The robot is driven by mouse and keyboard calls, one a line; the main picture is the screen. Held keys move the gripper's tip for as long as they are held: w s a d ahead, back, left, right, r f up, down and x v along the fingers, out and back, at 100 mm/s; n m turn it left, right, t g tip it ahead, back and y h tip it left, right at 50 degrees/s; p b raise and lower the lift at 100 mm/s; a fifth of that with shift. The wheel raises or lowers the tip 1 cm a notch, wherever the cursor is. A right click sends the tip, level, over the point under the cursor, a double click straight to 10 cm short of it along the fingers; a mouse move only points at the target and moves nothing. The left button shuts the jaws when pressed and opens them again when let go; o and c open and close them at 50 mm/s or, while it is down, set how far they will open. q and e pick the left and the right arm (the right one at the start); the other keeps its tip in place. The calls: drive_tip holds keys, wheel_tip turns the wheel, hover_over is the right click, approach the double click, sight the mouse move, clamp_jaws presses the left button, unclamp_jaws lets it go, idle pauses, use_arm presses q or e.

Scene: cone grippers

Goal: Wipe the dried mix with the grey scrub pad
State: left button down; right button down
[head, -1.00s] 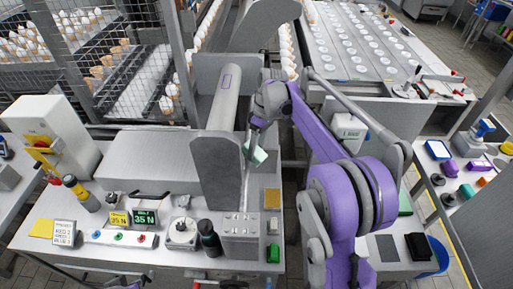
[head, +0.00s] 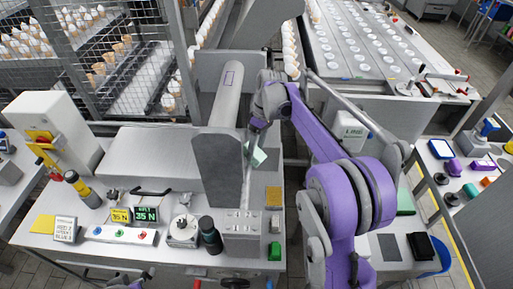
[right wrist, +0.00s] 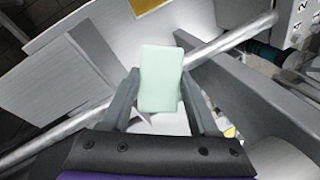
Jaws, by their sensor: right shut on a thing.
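My right gripper (head: 257,150) is beside the tall grey metal plate (head: 218,170), on its right. It is shut on a pale mint-green pad (right wrist: 160,78), which stands out between the two fingers in the right wrist view. The same pad shows small and partly hidden in the head view (head: 259,158). It looks pale green rather than grey. I cannot tell whether it touches the machine. A grey flat square (head: 384,247) lies on the right-hand bench. I cannot make out the dried mix in either view. My left gripper cannot be made out.
A metal rod (right wrist: 60,135) crosses the right wrist view behind the fingers. The front bench holds a dark bottle (head: 210,235), a green block (head: 274,251) and a control strip (head: 120,235). A black pad (head: 421,246) and a green box (head: 405,202) lie at right.

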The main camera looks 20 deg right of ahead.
drive_tip(key=shift+f, duration=0.1)
